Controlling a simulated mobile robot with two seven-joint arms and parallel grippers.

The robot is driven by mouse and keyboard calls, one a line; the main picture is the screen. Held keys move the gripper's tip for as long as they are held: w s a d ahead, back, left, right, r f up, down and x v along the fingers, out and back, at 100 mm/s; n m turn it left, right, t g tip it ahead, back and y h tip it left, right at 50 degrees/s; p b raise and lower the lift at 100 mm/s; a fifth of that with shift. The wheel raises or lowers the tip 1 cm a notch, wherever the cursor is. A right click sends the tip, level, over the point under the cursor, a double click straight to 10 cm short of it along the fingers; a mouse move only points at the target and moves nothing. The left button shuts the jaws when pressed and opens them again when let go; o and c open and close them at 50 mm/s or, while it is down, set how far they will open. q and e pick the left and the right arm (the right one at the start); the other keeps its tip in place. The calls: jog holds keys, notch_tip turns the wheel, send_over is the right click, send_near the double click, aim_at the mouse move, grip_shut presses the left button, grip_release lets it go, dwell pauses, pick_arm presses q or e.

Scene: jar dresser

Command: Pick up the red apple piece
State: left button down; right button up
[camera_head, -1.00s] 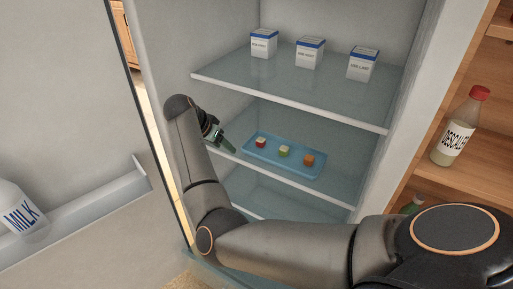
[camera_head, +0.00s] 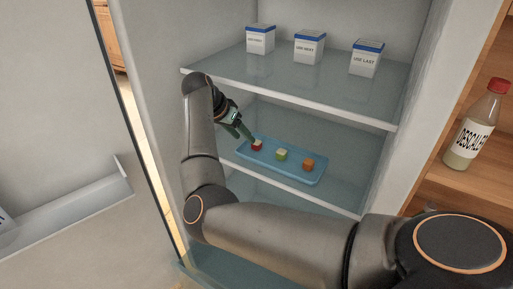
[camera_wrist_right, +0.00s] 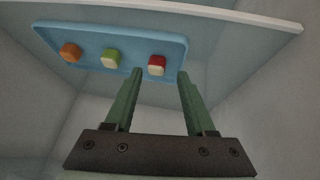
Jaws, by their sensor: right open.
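The red apple piece (camera_head: 257,146) is a small cube with a pale face, at the left end of a blue tray (camera_head: 284,177) on the fridge's middle shelf. My right gripper (camera_head: 246,137) is close to it, just left of it in the head view. In the right wrist view the red piece (camera_wrist_right: 156,66) lies past the fingertips, between their lines and nearer the left finger. The green fingers (camera_wrist_right: 160,73) are apart with nothing between them. Whether a finger touches the tray cannot be told. My left gripper is out of view.
A green piece (camera_head: 281,154) and an orange piece (camera_head: 308,165) sit on the same tray. The upper shelf (camera_head: 290,82) with three labelled white boxes is above my gripper. The fridge's left wall (camera_head: 150,60) is close to my arm. A descaler bottle (camera_head: 474,130) stands at right.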

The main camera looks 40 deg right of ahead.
aim_at(257, 145)
jog(key=shift+d, duration=1.15)
jog(key=b+x, duration=0.1)
jog(key=x, duration=0.3)
jog(key=shift+f+b, duration=0.15)
jog(key=shift+b, duration=0.2)
jog(key=shift+d+f, duration=0.25)
jog(key=shift+f, duration=0.05)
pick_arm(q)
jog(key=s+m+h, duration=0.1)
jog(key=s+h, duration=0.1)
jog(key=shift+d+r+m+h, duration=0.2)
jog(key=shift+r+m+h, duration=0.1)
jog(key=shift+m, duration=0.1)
pick_arm(e)
jog(key=shift+c, duration=0.2)
grip_shut()
